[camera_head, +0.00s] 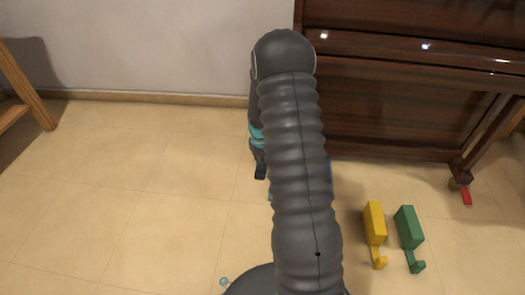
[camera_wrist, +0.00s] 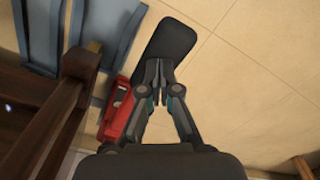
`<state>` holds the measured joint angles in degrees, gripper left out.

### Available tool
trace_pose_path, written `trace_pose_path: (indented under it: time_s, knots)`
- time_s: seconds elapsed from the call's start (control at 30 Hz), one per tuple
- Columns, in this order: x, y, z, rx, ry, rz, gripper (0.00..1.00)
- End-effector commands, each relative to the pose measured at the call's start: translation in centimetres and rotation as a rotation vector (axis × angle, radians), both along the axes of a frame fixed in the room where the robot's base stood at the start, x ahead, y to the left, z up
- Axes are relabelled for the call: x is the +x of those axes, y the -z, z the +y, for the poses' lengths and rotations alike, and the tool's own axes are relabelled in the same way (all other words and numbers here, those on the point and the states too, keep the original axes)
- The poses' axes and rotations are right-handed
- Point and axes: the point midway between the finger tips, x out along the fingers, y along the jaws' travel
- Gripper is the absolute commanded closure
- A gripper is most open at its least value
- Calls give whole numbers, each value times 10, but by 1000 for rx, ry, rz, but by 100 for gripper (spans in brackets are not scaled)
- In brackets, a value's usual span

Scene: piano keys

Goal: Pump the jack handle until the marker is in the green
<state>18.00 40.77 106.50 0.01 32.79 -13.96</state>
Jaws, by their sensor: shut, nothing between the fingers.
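In the wrist view a red body (camera_wrist: 116,112), which looks like the jack, is on the tiled floor beside dark wood. A flat black paddle-like piece (camera_wrist: 170,38), possibly the jack handle, lies just beyond my fingertips. My gripper (camera_wrist: 158,84) is shut and empty, its tips overlapping the near end of the black piece in the picture. I cannot tell whether they touch. No marker or green zone can be made out.
A brown piano (camera_head: 400,100) stands at the right against the wall. A yellow piece (camera_head: 374,222) and a green piece (camera_head: 408,228) are on the floor before it. A small red object (camera_head: 466,197) is by its right leg. Blue-grey parts (camera_wrist: 95,35) show upper left. The left floor is clear.

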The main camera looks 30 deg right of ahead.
Motion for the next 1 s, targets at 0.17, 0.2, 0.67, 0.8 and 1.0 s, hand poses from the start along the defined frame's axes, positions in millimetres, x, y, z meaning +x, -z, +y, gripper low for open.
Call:
trace_pose_path:
  time_s: [0.17, 0.2, 0.67, 0.8, 1.0]
  knots:
    - [0, 24, 0, 0, 0, 2, 100]
    - [0, 28, 0, 0, 0, 1, 100]
    - [0, 53, 0, 0, 0, 0, 100]
    - [0, 31, 0, 0, 0, 0, 100]
    - [0, -4, 0, 0, 0, -1, 100]
